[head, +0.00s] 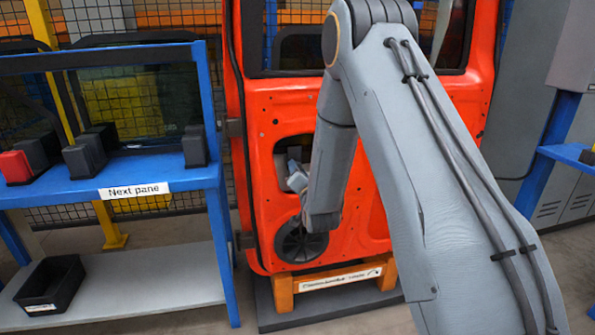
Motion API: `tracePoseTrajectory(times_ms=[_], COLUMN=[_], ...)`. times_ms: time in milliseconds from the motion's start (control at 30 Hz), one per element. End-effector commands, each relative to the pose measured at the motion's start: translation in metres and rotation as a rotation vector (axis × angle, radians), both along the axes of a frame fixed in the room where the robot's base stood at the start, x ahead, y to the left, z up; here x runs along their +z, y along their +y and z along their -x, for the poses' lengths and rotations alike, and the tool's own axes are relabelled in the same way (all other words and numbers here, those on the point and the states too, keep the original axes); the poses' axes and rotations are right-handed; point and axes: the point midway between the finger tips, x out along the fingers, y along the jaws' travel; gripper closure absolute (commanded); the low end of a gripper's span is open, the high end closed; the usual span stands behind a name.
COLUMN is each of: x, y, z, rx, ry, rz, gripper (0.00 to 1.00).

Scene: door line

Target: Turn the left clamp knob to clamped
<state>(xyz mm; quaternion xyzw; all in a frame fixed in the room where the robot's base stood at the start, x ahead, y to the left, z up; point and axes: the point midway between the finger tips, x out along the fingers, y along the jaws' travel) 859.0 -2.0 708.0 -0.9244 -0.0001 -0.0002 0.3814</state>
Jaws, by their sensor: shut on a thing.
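The orange-red door (265,165) stands upright on an orange stand, with my arm in front of it. Part of my gripper (296,177) shows as a small grey shape at the left opening of the door, beside my wrist. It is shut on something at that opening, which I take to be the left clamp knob. The knob itself is too small and too covered to make out, so I cannot tell its turn position. My wrist and forearm hide the right part of the opening.
A round dark speaker (301,241) sits low in the door. At left, a blue rack (150,184) labelled "Next pane" holds a glass pane (150,105). A black bin (50,284) is on its lower shelf. Blue furniture (566,153) stands at right.

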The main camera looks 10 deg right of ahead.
Motion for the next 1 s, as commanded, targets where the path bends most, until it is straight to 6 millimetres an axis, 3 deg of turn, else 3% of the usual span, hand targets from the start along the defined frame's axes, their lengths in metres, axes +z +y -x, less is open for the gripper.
tracePoseTrajectory(times_ms=[500, 533, 633, 1000], x=[-0.0013, -0.0013, -0.0011, -0.0006], y=[-0.0001, -0.0001, -0.0001, 0.0001], z=[0.0007, 0.0007, 0.0005, 0.0056], rx=[0.0, 0.0, 0.0, 0.0], ry=[0.003, 0.003, 0.003, 0.003], rz=[-0.019, -0.019, -0.019, -0.018], gripper=[0.94, 0.68, 0.53, 0.53])
